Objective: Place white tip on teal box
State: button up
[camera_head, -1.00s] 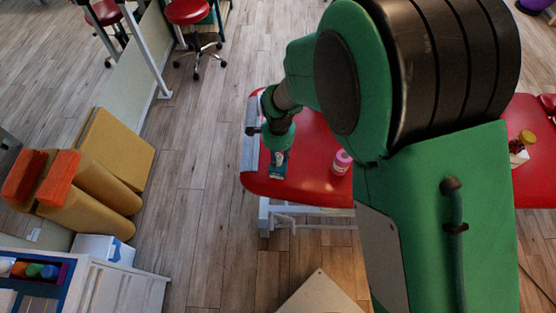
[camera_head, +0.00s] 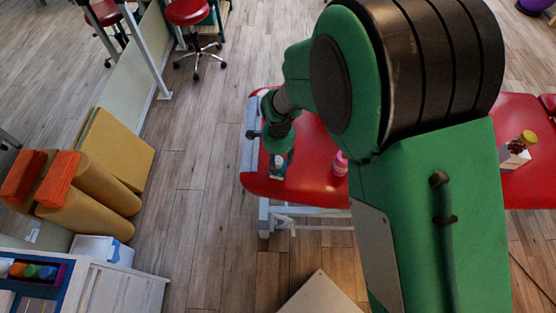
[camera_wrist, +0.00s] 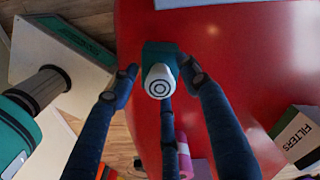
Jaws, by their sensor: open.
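The teal box (camera_head: 278,168) stands near the left end of the red treatment table (camera_head: 310,185). It also shows in the wrist view (camera_wrist: 153,50), between my fingers. The white tip (camera_wrist: 160,82), with dark concentric rings on its end, shows in the wrist view in front of the teal box and overlaps it. I cannot tell whether it rests on the box. My gripper (camera_wrist: 160,72) is open, with its fingers spread on either side of the tip and box and apart from the tip. In the head view my gripper (camera_head: 277,143) is just above the box.
A pink bottle (camera_head: 340,163) stands right of the teal box, close to my arm. A box marked FILTERS (camera_wrist: 298,137) shows at the right of the wrist view. A small box (camera_head: 514,157) stands farther right on the table. Yellow bolsters (camera_head: 95,200) lie on the floor at left.

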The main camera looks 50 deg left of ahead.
aim_at(280, 159)
jog(key=shift+r, duration=0.1)
notch_tip(280, 159, up, 12)
jog(key=p, duration=0.3)
dwell(0.3)
dwell(0.6)
jog(key=shift+w+r, duration=0.1)
dwell(0.3)
jog(key=w+d+r+t, duration=0.1)
jog(key=w+d+r, duration=0.3)
jog(key=d+r, duration=0.5)
jog(key=w+d+r+y, duration=0.1)
jog(key=w+d+r, duration=0.45)
jog(key=d, duration=0.45)
jog(key=w+d+r+t, duration=0.1)
jog(key=w+d+r, duration=0.3)
jog(key=d+r, duration=0.5)
jog(key=s+d+r+n+t, duration=0.1)
jog(key=s+d+r, duration=0.15)
jog(key=d, duration=0.75)
jog(key=s+d+r+t, duration=0.15)
jog(key=d+r, duration=0.25)
jog(key=d, duration=0.6)
jog(key=s+d+r+t+h, duration=0.1)
jog(key=s+d+r, duration=0.1)
jog(key=s+d, duration=0.8)
jog(key=shift+d+n, duration=0.4)
jog(key=shift+d, duration=0.3)
